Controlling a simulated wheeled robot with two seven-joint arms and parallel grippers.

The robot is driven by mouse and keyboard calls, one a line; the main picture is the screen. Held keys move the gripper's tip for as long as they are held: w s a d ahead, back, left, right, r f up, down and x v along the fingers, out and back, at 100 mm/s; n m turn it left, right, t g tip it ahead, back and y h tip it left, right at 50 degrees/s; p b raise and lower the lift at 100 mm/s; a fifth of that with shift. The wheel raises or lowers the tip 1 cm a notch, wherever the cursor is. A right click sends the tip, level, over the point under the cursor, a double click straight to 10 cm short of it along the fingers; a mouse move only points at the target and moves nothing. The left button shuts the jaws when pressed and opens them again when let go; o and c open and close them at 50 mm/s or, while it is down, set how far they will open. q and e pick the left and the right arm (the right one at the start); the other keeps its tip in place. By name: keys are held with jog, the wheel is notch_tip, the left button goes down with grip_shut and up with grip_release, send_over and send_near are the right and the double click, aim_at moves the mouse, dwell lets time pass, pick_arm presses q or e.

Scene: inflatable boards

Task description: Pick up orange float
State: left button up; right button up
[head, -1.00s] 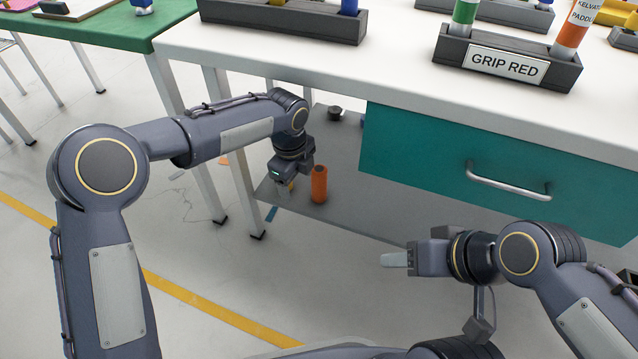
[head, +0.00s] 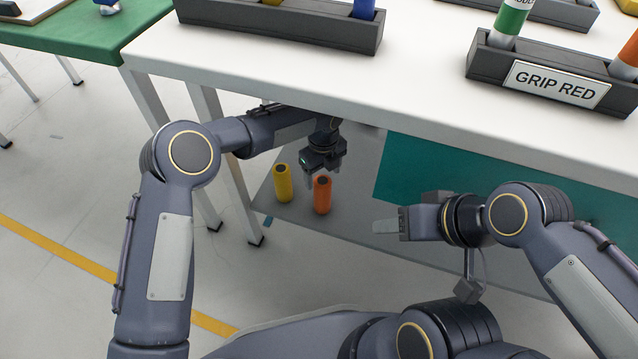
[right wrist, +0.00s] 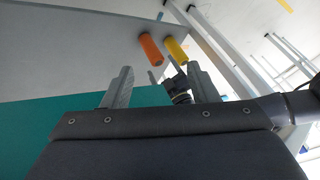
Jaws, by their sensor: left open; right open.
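The orange float (head: 322,196) is a small upright cylinder with a dark top, standing on the grey lower shelf (head: 352,220) under the white table. It also shows in the right wrist view (right wrist: 151,49). My left gripper (head: 323,178) is open and points down just above the orange float's top, partly overlapping it in the head view; whether they touch I cannot tell. My right gripper (head: 376,226) is open and empty, held sideways to the right of the float, in front of the shelf. Its two fingers show in the right wrist view (right wrist: 160,88).
A yellow float (head: 282,184) stands upright close left of the orange one. The white tabletop (head: 420,85) overhangs the shelf, with a table leg (head: 238,180) to the left. Dark racks, one labelled GRIP RED (head: 553,82), stand on top.

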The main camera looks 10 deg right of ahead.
aim_at(323, 190)
pick_arm(q)
notch_tip(323, 190, down, 8)
jog(key=b, duration=0.4)
jog(key=shift+s+r, duration=0.1)
jog(key=shift+r, duration=0.2)
jog(key=c, duration=1)
jog(key=shift+c, duration=0.2)
